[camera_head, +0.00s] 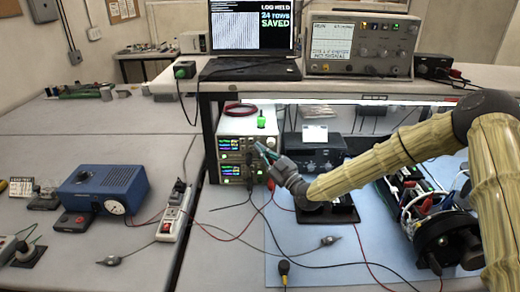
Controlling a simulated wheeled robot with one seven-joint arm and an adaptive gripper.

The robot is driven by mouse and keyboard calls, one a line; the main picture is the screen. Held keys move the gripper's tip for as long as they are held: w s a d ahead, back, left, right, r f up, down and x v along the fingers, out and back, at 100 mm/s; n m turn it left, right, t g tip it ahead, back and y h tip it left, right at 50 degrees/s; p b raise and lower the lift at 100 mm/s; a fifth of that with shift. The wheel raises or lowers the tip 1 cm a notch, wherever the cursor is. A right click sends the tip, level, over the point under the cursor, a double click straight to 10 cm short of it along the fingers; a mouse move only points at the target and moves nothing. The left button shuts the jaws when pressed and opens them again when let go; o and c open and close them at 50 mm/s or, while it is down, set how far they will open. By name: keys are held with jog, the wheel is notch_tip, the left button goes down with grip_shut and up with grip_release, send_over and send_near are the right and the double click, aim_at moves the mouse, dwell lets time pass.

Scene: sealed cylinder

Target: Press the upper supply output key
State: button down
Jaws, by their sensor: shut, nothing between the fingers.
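Two bench supplies are stacked under the raised shelf. The upper supply (229,145) has lit coloured readouts and small green lights on its front. The lower supply (230,172) has similar readouts just beneath it. My gripper (262,149) is shut and empty, its tips pointing up and left at the right part of the upper supply's front. The gripper covers that part of the panel, so the output key cannot be made out. I cannot tell whether the tips touch the panel.
A dark box (312,155) stands right of the supplies, behind my gripper. Cables hang from the supply fronts and cross the blue mat (300,245). A power strip (174,212) and a blue device (103,190) lie left. A laptop (250,68) stands on the shelf (290,86) above.

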jog(key=shift+s, duration=0.8)
jog(key=shift+s+b, duration=0.35)
jog(key=shift+s, duration=2.15)
